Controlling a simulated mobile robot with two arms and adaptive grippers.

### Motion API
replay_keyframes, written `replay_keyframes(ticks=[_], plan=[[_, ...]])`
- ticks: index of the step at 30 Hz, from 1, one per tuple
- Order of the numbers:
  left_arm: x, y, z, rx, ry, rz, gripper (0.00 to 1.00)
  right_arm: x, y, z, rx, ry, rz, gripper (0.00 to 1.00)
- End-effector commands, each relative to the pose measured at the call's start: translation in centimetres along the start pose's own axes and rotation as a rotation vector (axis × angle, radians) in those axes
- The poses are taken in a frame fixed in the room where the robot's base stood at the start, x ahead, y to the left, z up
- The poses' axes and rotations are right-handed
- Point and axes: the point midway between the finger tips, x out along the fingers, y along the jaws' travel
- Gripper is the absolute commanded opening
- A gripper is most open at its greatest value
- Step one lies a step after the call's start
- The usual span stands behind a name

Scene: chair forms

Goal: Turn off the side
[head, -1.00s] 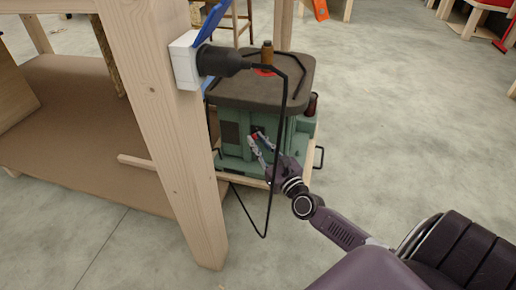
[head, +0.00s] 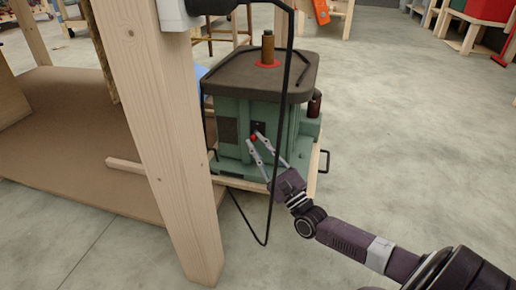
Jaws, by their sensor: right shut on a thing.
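A green machine (head: 231,112) with a dark flat top (head: 230,82) and an upright brown spindle (head: 268,47) stands on a low wooden base. On its front is a small dark switch plate (head: 260,127) with a red switch (head: 253,137). My right gripper (head: 253,140) reaches in from the lower right. Its two thin fingers are at the plate, closed on the red switch, whose edges they partly hide. My left gripper does not show.
A wooden post (head: 158,130) stands close in front, left of the machine. A white socket box (head: 177,14) with a black plug is on it. A black cable (head: 287,80) hangs in front of the machine. Open concrete floor (head: 405,120) lies to the right.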

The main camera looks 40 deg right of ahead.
Motion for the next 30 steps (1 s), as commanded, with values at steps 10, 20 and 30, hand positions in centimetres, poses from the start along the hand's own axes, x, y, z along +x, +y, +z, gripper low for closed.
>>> replay_keyframes(ticks=[10,20,30], plan=[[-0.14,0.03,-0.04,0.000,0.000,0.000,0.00,-0.14,0.19,-0.79,-0.102,-0.099,0.002,0.00],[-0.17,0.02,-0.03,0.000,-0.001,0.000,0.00,-0.17,0.22,-0.89,-0.120,-0.118,0.002,0.00],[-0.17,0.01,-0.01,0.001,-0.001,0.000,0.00,-0.17,0.20,-0.90,-0.120,-0.117,0.001,0.27]])
